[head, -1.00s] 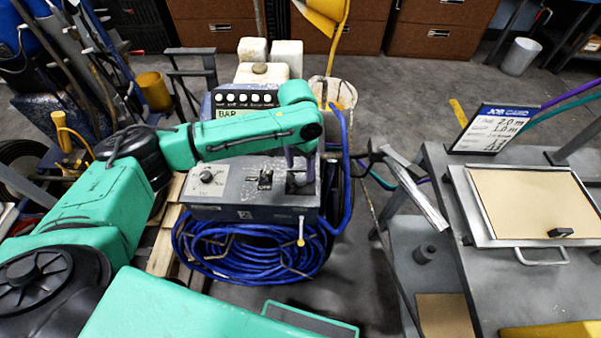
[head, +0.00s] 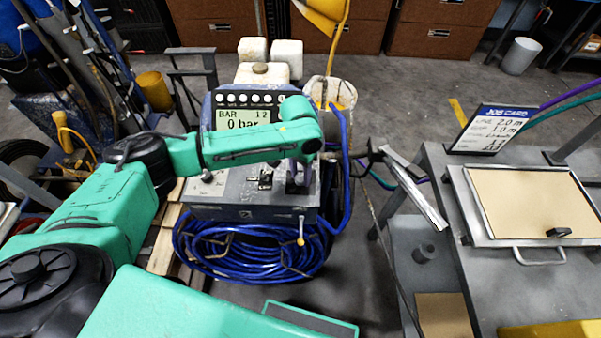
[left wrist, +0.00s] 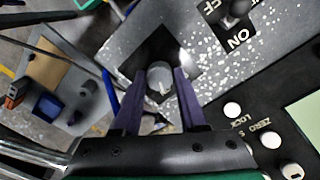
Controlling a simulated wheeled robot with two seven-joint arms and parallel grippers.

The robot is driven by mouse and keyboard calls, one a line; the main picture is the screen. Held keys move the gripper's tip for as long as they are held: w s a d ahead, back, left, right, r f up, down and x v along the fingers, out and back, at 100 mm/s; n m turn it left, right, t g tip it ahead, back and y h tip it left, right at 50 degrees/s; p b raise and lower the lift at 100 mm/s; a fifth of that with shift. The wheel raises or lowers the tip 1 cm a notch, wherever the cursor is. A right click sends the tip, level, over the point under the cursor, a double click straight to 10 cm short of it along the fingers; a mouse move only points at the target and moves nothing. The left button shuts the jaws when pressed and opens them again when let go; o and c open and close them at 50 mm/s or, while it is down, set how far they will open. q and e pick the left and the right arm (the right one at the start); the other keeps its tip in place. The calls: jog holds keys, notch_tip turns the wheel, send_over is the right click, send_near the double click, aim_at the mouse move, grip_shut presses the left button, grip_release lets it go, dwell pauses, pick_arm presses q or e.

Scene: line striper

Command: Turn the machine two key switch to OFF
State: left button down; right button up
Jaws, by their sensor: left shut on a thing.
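The machine's grey control panel (head: 235,198) stands in the middle of the head view, under a display reading "0 bar". My left gripper (head: 300,172) reaches down to the panel's right part. In the left wrist view its two purple fingers (left wrist: 160,84) are shut on a grey round key switch (left wrist: 159,76), set in a dark diamond-shaped plate (left wrist: 160,52). I cannot read the switch's position. A separate toggle (left wrist: 236,12) marked ON and OFF sits beside it. My right gripper is not in view.
A coiled blue hose (head: 250,258) hangs below the panel. A blue hose also runs up its right side. A grey table (head: 440,165) with a framed board (head: 530,200) and a job card (head: 492,128) stands at the right.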

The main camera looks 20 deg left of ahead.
pick_arm(q)
jog(key=shift+r+n+p, duration=0.25)
jog(key=shift+n+p, duration=0.15)
jog(key=shift+p, duration=0.3)
jog(key=n+p, duration=0.6)
jog(key=p, duration=0.2)
jog(key=shift+s+n, duration=0.1)
jog(key=shift+n, duration=0.2)
jog(key=shift+n+p, duration=1.1)
jog(key=shift+p, duration=0.05)
jog(key=shift+f+n+p, duration=0.2)
jog(key=shift+n+p, duration=0.35)
jog(key=shift+n, duration=0.35)
jog(key=shift+c, duration=2.2)
grip_release()
